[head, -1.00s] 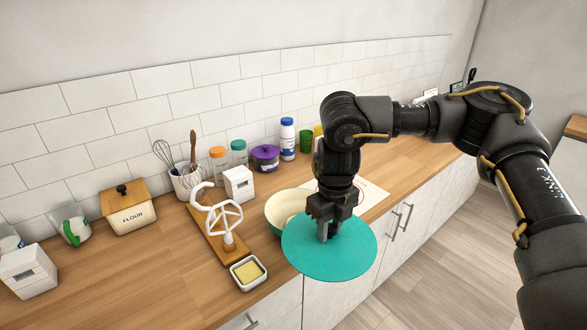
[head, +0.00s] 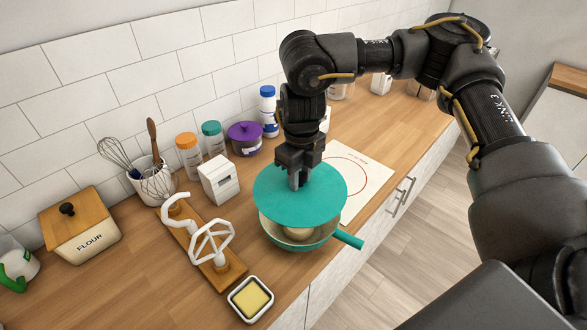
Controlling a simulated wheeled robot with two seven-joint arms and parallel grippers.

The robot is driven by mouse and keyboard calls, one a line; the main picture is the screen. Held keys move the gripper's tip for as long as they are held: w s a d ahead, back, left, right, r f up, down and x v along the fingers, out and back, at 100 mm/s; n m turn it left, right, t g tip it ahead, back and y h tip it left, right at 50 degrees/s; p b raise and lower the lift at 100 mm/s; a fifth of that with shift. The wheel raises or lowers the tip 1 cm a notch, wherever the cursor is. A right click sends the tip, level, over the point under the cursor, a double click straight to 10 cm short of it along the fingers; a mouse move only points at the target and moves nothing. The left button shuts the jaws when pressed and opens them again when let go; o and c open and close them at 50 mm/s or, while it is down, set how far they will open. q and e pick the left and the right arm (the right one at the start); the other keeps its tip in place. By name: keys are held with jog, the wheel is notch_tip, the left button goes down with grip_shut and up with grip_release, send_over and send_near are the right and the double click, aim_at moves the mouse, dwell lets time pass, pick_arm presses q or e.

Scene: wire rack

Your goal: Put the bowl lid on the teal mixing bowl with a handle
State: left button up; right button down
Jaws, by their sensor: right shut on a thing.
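The bowl lid (head: 322,206) is a flat teal disc. My right gripper (head: 297,184) is shut on it from above, near its middle. The lid is over the teal mixing bowl (head: 306,245), covering the far part of its opening. The bowl stands on the counter, with its teal handle (head: 348,240) pointing right. Its cream inside and some pale contents show below the lid's near edge. The lid looks slightly raised or tilted above the rim; I cannot tell whether it touches. My left gripper is not in view.
A wooden board with white mixer attachments (head: 207,243) lies left of the bowl. A butter dish (head: 251,299) is at the front edge. A white box (head: 218,180), jars and a purple-lidded pot (head: 245,139) stand behind. A printed mat (head: 352,180) lies right.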

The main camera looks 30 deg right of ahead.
jog(key=shift+s+r, duration=0.35)
jog(key=shift+s, duration=0.35)
jog(key=shift+w+f, duration=0.7)
jog(key=shift+w, duration=0.25)
jog(key=shift+s+f+b, duration=0.25)
jog(key=shift+f+b, duration=0.1)
jog(key=shift+f, duration=0.25)
jog(key=shift+s+f, duration=0.2)
jog(key=shift+f, duration=0.1)
notch_tip(320, 180, down, 3)
jog(key=shift+w+r+b, duration=0.15)
jog(key=shift+r+b, duration=0.05)
jog(key=shift+b, duration=0.75)
jog(key=shift+f, duration=0.3)
jog(key=shift+f+b, duration=0.2)
jog(key=shift+b, duration=0.1)
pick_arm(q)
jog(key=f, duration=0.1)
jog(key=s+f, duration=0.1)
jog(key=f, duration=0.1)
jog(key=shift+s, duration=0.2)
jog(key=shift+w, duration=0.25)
